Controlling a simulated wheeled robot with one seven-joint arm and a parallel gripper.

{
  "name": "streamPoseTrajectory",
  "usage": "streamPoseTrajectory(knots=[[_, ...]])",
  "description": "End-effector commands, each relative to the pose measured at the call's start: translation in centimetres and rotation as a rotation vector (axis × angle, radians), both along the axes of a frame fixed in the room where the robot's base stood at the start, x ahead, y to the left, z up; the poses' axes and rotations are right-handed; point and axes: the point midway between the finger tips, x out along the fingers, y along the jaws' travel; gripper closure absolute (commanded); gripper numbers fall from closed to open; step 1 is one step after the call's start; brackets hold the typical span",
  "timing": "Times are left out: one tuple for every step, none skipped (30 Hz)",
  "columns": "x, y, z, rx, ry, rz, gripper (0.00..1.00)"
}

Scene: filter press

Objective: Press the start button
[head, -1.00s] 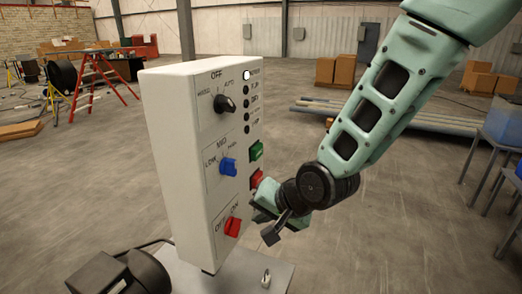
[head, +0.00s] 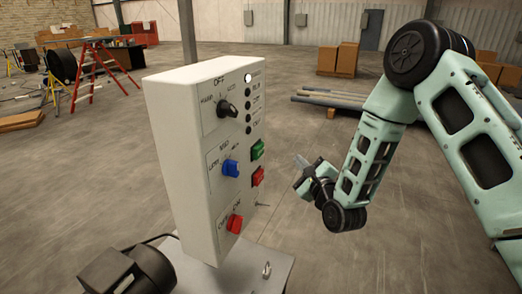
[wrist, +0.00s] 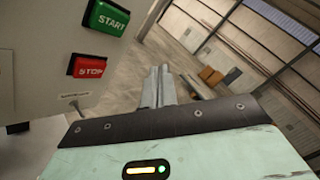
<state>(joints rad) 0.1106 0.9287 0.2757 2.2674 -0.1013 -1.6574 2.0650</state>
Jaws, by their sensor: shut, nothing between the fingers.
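The green start button (head: 257,149) is on the right part of the white control box's front panel (head: 222,189). In the wrist view the green button reads START (wrist: 108,18) at the upper left, and the red STOP button (wrist: 90,66) sits below it. The red stop button also shows in the head view (head: 258,176). My gripper (head: 298,161) is right of the box, with its fingers apart from the buttons. In the wrist view the fingers (wrist: 158,86) are together and empty, to the right of both buttons.
The panel also has a black knob (head: 227,109), a blue knob (head: 231,168) and a red switch (head: 235,223). A dark motor (head: 128,272) stands at the lower left. The floor right of the box is open, with pipes (head: 345,104) farther back.

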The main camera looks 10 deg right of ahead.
Motion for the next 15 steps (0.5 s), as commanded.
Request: streamPoseTrajectory(knots=[[0.0,0.0,0.0,0.002,-0.002,0.000,1.00],[0.0,0.0,0.0,0.002,-0.002,0.000,1.00],[0.0,0.0,0.0,0.002,-0.002,0.000,1.00],[0.0,0.0,0.0,0.001,-0.002,0.000,1.00],[0.0,0.0,0.0,0.001,-0.001,-0.001,1.00],[0.0,0.0,0.0,0.001,-0.001,-0.001,1.00],[0.0,0.0,0.0,0.001,-0.001,-0.001,1.00],[0.0,0.0,0.0,0.000,-0.001,-0.001,1.00],[0.0,0.0,0.0,0.000,0.000,0.000,1.00],[0.1,0.1,0.0,0.000,-0.001,0.001,1.00],[0.1,0.2,0.0,0.000,-0.001,0.001,1.00],[0.2,0.4,0.0,0.000,-0.001,0.001,1.00],[0.3,0.5,0.0,0.000,0.000,0.001,1.00],[0.5,0.7,0.0,0.000,0.000,0.001,1.00],[0.7,1.0,0.1,0.000,-0.001,0.002,1.00]])
